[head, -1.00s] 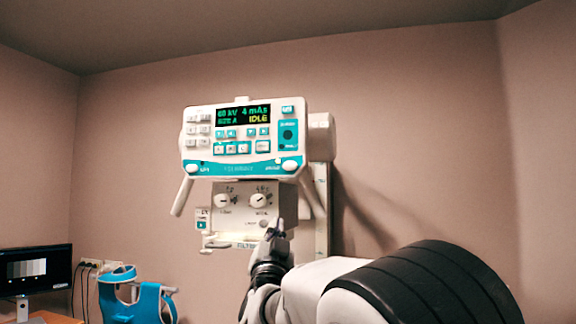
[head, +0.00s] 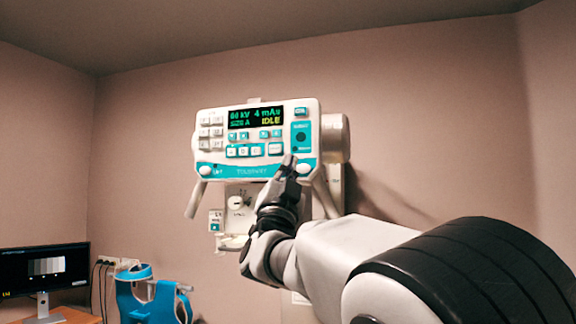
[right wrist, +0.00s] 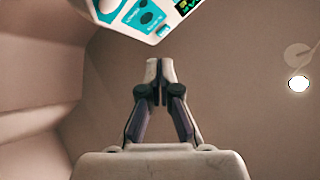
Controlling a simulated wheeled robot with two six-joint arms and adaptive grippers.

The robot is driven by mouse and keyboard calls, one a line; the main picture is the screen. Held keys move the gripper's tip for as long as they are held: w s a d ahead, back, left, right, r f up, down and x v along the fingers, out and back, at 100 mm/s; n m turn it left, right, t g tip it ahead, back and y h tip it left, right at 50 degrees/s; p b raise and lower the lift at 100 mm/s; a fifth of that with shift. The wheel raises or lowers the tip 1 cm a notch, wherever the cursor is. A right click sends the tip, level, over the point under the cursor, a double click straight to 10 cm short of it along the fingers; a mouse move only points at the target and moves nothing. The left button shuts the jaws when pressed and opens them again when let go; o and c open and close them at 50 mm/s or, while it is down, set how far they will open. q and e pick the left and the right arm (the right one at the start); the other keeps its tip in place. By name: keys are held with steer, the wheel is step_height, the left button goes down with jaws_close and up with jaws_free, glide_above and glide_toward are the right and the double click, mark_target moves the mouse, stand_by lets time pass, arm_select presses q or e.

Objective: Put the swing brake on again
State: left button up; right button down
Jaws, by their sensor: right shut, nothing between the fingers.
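A white and teal control head (head: 240,168) hangs at the centre of the head view. A round white button (head: 204,170) sits at its lower left, labelled something like LIFT. Another round white button (head: 306,169) sits at its lower right; its label is hidden or too small to read, so I cannot tell which control is the swing brake. My right gripper (head: 290,163) is shut and empty, its tips just left of the lower-right button in the picture. In the right wrist view its fingers (right wrist: 160,68) are together, apart from the panel edge (right wrist: 128,28). My left gripper is out of view.
The display (head: 256,117) reads 60 kV, 4 mAs, IDLE. A lower box with dials (head: 237,203) is partly hidden by my right arm. A monitor (head: 46,268) and a blue padded item (head: 150,300) stand at lower left. The wall right of the head is clear.

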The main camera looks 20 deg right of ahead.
mark_target(299, 170)
steer(key=w+d+p, duration=0.2)
steer(key=w, duration=0.1)
steer(key=w+d+p, duration=0.1)
steer(key=w, duration=0.1)
steer(key=shift+w+d, duration=0.15)
steer(key=shift+d, duration=0.15)
steer(key=shift+w+d+p, duration=0.25)
steer(key=shift+w+p, duration=0.15)
steer(key=shift+w, duration=0.05)
stand_by(0.8)
steer(key=shift+w+d, duration=0.25)
steer(key=shift+w, duration=0.1)
